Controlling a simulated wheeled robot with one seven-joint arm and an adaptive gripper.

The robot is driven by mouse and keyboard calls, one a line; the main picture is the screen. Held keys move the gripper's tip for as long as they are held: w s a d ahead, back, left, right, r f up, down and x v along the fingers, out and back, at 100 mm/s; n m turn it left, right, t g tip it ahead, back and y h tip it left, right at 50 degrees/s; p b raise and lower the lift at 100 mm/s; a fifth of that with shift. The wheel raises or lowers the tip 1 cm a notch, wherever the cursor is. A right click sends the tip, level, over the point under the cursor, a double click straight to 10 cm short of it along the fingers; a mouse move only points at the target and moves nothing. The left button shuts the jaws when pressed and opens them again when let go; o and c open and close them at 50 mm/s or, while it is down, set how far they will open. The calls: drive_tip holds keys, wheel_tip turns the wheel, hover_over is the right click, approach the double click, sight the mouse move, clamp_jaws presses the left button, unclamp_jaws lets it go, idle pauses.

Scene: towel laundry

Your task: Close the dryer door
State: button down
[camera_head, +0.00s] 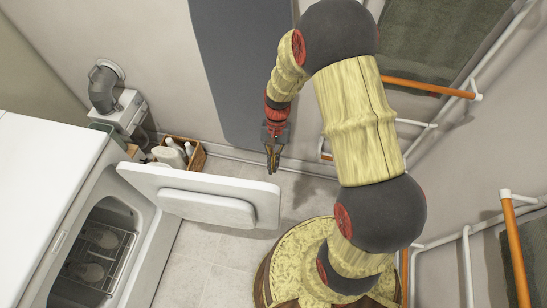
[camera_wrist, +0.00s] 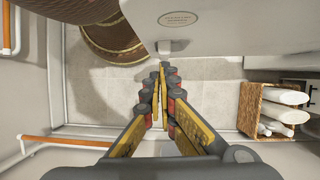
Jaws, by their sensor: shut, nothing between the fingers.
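The white dryer door (camera_head: 205,190) stands wide open, swung out to the right from the white dryer (camera_head: 45,170). The dryer's opening (camera_head: 100,240) shows a wire rack with a pair of shoes inside. My gripper (camera_head: 272,170) points down just beyond the door's far right corner, on the outer side of the door. In the wrist view my gripper (camera_wrist: 160,68) is shut and empty, with its tips close to the edge of the door (camera_wrist: 220,25), where an oval label shows. I cannot tell whether the tips touch the door.
A wicker basket (camera_head: 188,152) with white bottles stands on the floor behind the door; it also shows in the wrist view (camera_wrist: 262,118). A grey ironing board (camera_head: 243,70) leans on the back wall. Drying racks with orange bars (camera_head: 425,88) line the right. Floor (camera_head: 210,255) before the dryer is clear.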

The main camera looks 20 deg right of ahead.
drive_tip(key=shift+s+a+f+b, duration=0.25)
drive_tip(key=shift+s+a+f, duration=0.15)
drive_tip(key=shift+s, duration=0.3)
drive_tip(key=shift+s+a+f+b, duration=0.3)
drive_tip(key=shift+s+a, duration=0.15)
drive_tip(key=shift+s, duration=0.25)
drive_tip(key=shift+s+a+f+b, duration=0.3)
drive_tip(key=shift+s+a, duration=0.1)
drive_tip(key=shift+s, duration=0.3)
